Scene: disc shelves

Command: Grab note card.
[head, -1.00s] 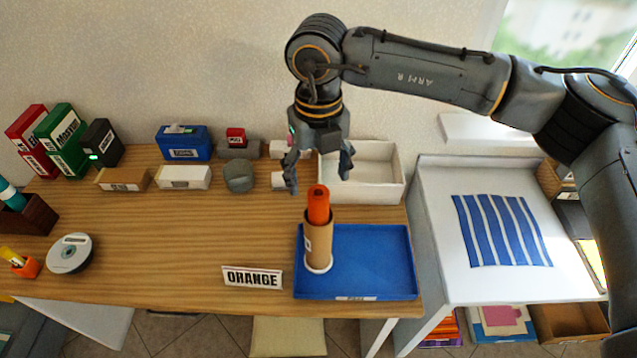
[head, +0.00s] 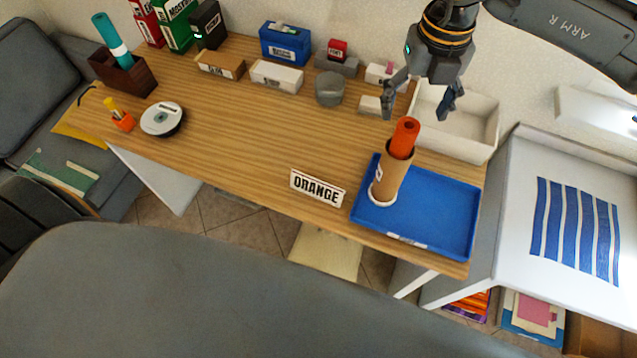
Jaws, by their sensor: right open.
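A white card (head: 317,188) with the black word ORANGE stands near the front edge of the wooden table, just left of the blue tray (head: 440,233). My right gripper (head: 417,109) is open and empty, pointing down behind the card and to its right. Its fingers show in front of the white open box and just above the orange roll (head: 404,138). The roll sticks out of a brown cardboard tube (head: 391,178) standing in the blue tray. The gripper is well apart from the card. My left gripper is out of view.
A white open box (head: 470,138) stands at the back right of the table (head: 240,140). The table left of the card is clear.

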